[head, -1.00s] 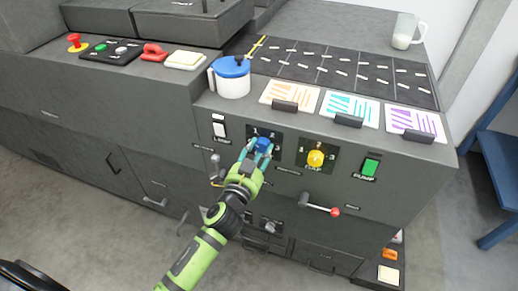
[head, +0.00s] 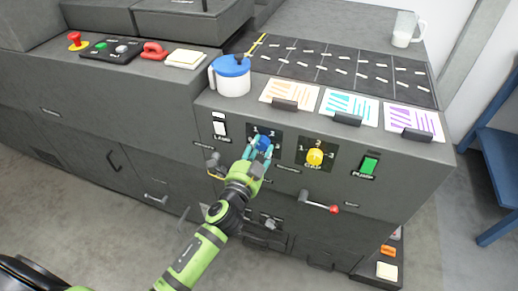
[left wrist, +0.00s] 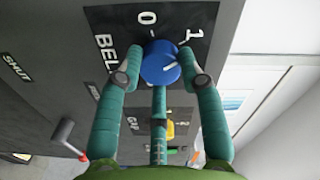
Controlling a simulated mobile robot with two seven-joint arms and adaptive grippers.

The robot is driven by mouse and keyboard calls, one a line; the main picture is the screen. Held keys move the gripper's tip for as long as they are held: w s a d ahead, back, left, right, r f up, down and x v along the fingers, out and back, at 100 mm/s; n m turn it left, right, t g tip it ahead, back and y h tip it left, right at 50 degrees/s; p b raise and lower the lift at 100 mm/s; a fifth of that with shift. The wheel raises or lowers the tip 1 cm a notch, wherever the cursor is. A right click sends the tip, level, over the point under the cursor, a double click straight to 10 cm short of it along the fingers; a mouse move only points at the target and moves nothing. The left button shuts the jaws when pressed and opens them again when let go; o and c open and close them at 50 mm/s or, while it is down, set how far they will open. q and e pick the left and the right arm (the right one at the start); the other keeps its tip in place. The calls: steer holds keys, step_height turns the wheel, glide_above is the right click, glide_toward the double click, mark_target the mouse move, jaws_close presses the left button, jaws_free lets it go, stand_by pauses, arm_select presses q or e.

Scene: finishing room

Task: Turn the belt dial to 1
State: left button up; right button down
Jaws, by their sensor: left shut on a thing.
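The blue belt dial (head: 263,143) sits on a dark plate with numbers on the cabinet's front face. My left gripper (head: 261,150) reaches up to it from below and is shut on it. In the left wrist view the two teal fingers touch the blue dial (left wrist: 161,63) on opposite sides. Its white pointer line points right and slightly up in that view. The mark 0 is above the dial and the mark 1 is at upper right; a finger partly covers the space beside the 1. My right gripper is not in view.
A yellow dial (head: 315,157) and a green switch (head: 369,165) are to the right. A white switch (head: 219,127) is to the left. A red-tipped lever (head: 320,203) sticks out below. A blue-lidded pot (head: 232,77) stands on the ledge above.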

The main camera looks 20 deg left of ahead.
arm_select(q)
steer(key=o, duration=1.2)
steer(key=shift+c, duration=0.2)
steer(key=shift+s, duration=0.1)
steer(key=s, duration=1.1)
steer(key=shift+s+a+r, duration=0.15)
steer(key=shift+s+a, duration=0.15)
steer(key=shift+s, duration=0.05)
